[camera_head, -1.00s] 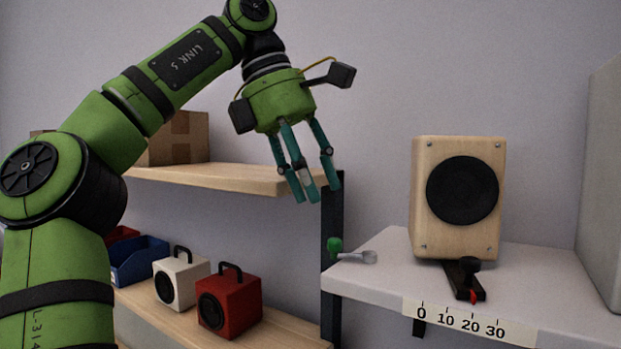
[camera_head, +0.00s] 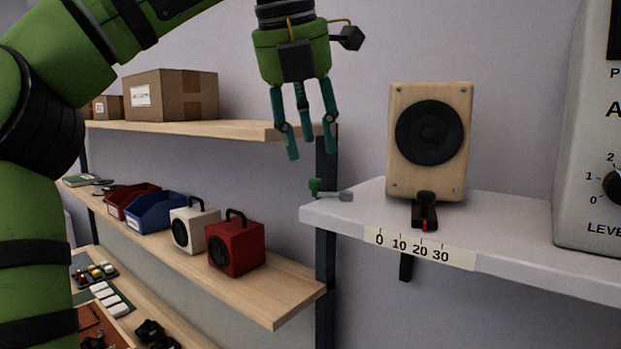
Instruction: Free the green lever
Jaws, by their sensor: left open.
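The green lever has a green knob (camera_head: 315,187) that sits at the left front corner of the white shelf (camera_head: 490,225). A short grey metal arm (camera_head: 334,195) runs from it to the right over the shelf top. My left gripper (camera_head: 307,145) hangs fingers-down above the knob in the picture, open and empty, with a visible gap to it. The wooden speaker (camera_head: 405,175) with a round black cone stands upright on the shelf. A black piece with a red mark (camera_head: 425,222) is in front of it, above the number scale. My right gripper is not in view.
A large grey device with a dial (camera_head: 575,215) stands at the right. Wooden shelves at the left hold cardboard boxes (camera_head: 145,98), a blue bin (camera_head: 155,213), and a white (camera_head: 200,235) and a red speaker (camera_head: 243,252). A dark post (camera_head: 326,270) stands below the lever.

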